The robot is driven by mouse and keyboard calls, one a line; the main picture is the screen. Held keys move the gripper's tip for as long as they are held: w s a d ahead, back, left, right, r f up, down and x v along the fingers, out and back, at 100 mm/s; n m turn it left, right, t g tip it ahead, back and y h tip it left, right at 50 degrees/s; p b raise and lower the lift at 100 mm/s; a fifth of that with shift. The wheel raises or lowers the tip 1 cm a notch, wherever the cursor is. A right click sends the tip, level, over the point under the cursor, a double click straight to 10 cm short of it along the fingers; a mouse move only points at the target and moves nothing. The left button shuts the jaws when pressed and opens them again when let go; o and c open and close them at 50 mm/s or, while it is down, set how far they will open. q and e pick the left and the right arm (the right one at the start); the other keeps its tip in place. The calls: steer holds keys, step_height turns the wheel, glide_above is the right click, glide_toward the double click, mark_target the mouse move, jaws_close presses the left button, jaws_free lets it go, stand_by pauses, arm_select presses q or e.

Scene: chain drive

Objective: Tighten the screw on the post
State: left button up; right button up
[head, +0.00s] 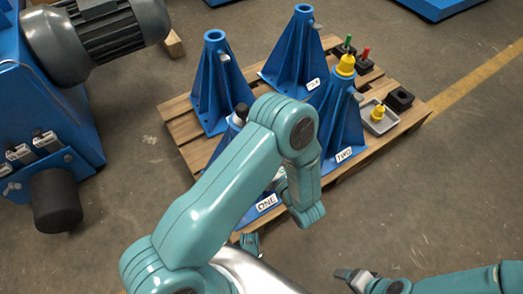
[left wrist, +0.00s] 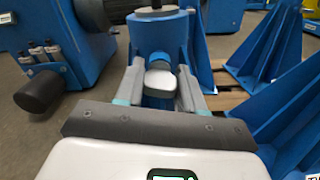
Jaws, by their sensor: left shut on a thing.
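The post labelled ONE (head: 267,203) is blue and mostly hidden behind my left arm in the head view. Its black top (head: 241,111) shows above the arm. In the left wrist view the post (left wrist: 157,35) stands upright straight ahead. The screw's pale grey head (left wrist: 158,79) sticks out from its side towards the camera. My left gripper (left wrist: 160,85) is shut on this screw head, one finger on each side. Its fingertips are hidden in the head view. My right gripper (head: 356,276) is at the bottom right, away from the posts; its jaw opening is unclear.
Other blue posts stand on the wooden pallet (head: 178,112): one at the back left (head: 214,85), one behind (head: 291,50), and post TWO (head: 343,115) with a yellow piece (head: 346,65) on top. A grey tray (head: 378,120) lies right. A blue motor machine (head: 60,110) stands left.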

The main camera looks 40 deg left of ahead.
arm_select(q)
steer(key=m+p, duration=0.1)
steer(key=m, duration=0.6)
steer(key=shift+m+p, duration=0.3)
steer(key=shift+m, duration=0.1)
steer(key=m, duration=0.4)
steer(key=shift+p, duration=0.35)
steer(key=m, duration=0.4)
steer(key=m+p, duration=0.1)
steer(key=m, duration=0.3)
steer(key=shift+f+m, duration=0.1)
steer(key=shift+m, duration=0.2)
steer(key=m, duration=0.3)
steer(key=shift+m, duration=0.4)
steer(key=m, duration=0.3)
steer(key=shift+f+p, duration=0.1)
steer(key=shift+p, duration=0.25)
steer(key=shift+m, duration=2.1)
